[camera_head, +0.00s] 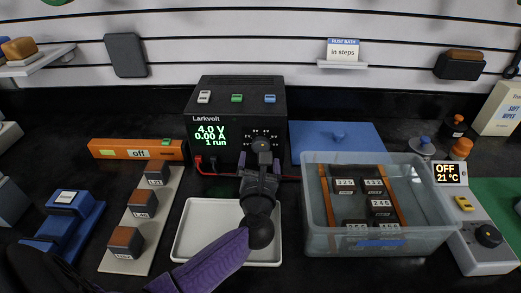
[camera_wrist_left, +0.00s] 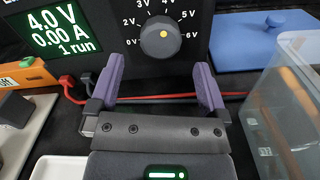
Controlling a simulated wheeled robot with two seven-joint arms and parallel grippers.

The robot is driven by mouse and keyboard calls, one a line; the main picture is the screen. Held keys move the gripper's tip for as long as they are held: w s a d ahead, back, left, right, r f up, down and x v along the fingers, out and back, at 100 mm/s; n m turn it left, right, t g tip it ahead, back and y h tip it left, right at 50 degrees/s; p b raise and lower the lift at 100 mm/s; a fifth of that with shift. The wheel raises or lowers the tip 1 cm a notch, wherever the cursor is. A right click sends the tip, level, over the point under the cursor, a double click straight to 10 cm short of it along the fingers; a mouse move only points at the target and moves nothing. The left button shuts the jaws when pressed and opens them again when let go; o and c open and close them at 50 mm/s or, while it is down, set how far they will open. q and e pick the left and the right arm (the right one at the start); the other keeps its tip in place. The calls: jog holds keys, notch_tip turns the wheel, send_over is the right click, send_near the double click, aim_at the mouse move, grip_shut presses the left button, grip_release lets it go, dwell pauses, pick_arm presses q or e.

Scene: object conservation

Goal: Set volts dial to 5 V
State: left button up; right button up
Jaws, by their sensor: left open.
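The black Larkvolt power supply (camera_head: 225,102) stands at the back and its green display reads 4.0 V, 0.00 A, 1 run. Its grey volts dial (camera_wrist_left: 160,38) has a yellow spot on its face and volt marks around it, including 5 V at its upper right. My right gripper is not in view.
Red and black leads (camera_wrist_left: 75,88) run from the supply, the red one passing behind my fingers. A clear tub (camera_head: 330,240) with numbered blocks stands right. A white tray (camera_head: 190,245) lies under my arm. A blue lid (camera_head: 360,132) lies behind the tub.

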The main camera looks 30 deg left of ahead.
aim_at(261, 146)
pick_arm(q)
jog(key=x, duration=0.3)
jog(key=shift+w+f+b, duration=0.15)
jog(key=shift+b, duration=0.15)
jog(key=shift+w+a, duration=0.3)
jog(key=shift+w, duration=0.15)
jog(key=shift+c, duration=0.2)
